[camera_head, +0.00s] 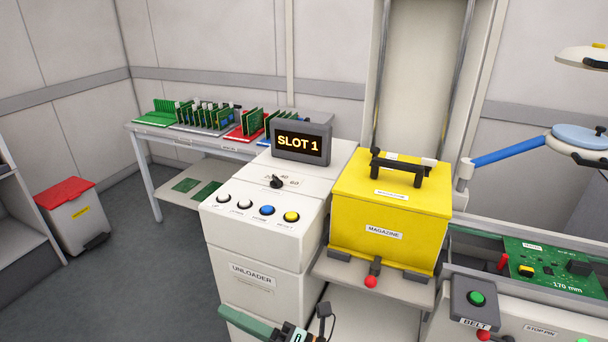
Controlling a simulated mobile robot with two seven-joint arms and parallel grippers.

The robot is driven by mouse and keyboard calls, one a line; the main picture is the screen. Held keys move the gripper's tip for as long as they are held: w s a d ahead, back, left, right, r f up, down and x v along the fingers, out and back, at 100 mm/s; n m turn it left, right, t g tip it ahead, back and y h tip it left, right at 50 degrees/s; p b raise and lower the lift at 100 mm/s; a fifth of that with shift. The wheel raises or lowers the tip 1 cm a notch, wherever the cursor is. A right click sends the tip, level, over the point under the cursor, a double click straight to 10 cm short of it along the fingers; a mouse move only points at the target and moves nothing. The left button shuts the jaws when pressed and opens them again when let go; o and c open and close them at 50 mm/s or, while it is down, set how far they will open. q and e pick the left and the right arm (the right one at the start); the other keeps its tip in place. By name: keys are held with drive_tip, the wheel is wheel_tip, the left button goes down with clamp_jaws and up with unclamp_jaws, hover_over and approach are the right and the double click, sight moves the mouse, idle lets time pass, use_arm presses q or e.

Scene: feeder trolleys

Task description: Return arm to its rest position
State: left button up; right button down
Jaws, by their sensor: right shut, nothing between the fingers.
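My right gripper (324,311) shows at the bottom edge of the head view, in front of the unloader and below the magazine. Its dark end is small and partly cut off by the frame; it is shut and holds nothing. A teal link of my arm (250,323) lies to its left. My left gripper is not in view.
The white unloader (255,275) has a display reading SLOT 1 (300,143). A yellow magazine (390,215) with a black handle stands right of it. The belt (480,245) carries a green board (545,262). A board table (155,130) and red-lidded bin (75,218) stand left. Floor between is clear.

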drive_tip(key=d+f+m+t+h, duration=0.8)
drive_tip(key=d+f+m+h, duration=0.65)
drive_tip(key=m, duration=0.65)
drive_tip(key=s+d+f+m+g+h, duration=0.2)
drive_tip(key=s+d+f+m+g, duration=0.3)
drive_tip(key=s+d+f+m, duration=0.5)
drive_tip(key=s+d+f, duration=0.1)
drive_tip(key=s+d, duration=0.3)
drive_tip(key=shift+s+f+m+g+h, duration=0.15)
drive_tip(key=shift+f+m+g+h, duration=0.15)
drive_tip(key=shift+g+h, duration=0.1)
